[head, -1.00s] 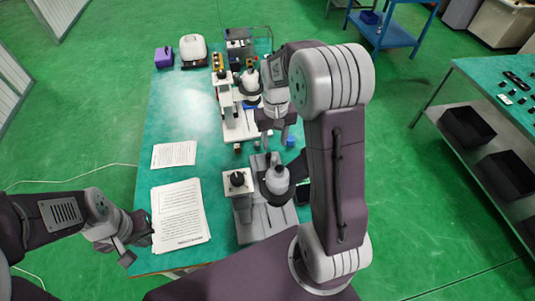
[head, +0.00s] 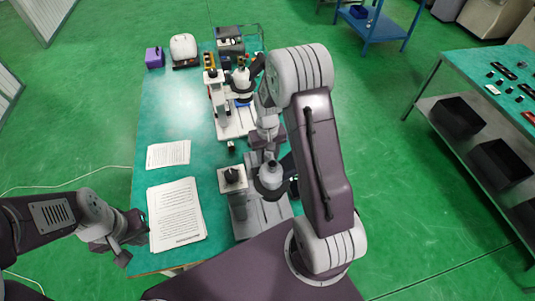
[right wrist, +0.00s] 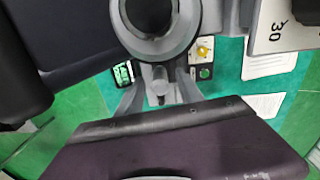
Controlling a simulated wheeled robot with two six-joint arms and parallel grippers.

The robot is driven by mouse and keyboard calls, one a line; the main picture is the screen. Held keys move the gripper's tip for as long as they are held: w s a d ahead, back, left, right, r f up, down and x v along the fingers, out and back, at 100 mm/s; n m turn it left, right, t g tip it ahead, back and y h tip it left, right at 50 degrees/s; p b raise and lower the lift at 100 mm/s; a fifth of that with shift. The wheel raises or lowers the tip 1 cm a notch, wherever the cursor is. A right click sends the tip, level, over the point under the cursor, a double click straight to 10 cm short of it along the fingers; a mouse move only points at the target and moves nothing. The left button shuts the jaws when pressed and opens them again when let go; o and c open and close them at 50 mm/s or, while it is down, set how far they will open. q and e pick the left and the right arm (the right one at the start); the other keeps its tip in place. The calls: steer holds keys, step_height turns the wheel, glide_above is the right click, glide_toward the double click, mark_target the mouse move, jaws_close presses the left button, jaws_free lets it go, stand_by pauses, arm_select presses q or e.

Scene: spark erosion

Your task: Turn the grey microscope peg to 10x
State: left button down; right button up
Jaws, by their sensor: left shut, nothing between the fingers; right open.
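A grey microscope (head: 270,178) with a dark ring stands at the near end of the green table. Its ring and grey body fill the top middle of the right wrist view (right wrist: 188,35). A short grey peg (right wrist: 158,82) shows below the ring there; I cannot tell whether it is the task's peg or its setting. My left gripper (head: 140,228) is shut and empty beside the papers.
A second microscope (head: 240,82) stands behind. Paper sheets (head: 176,215) lie on the left of the table (head: 180,110). A white plate marked 30 (right wrist: 280,25) shows in the right wrist view. A purple box (head: 154,57) sits at the far left corner.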

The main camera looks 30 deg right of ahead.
jaws_close()
stand_by(1.4)
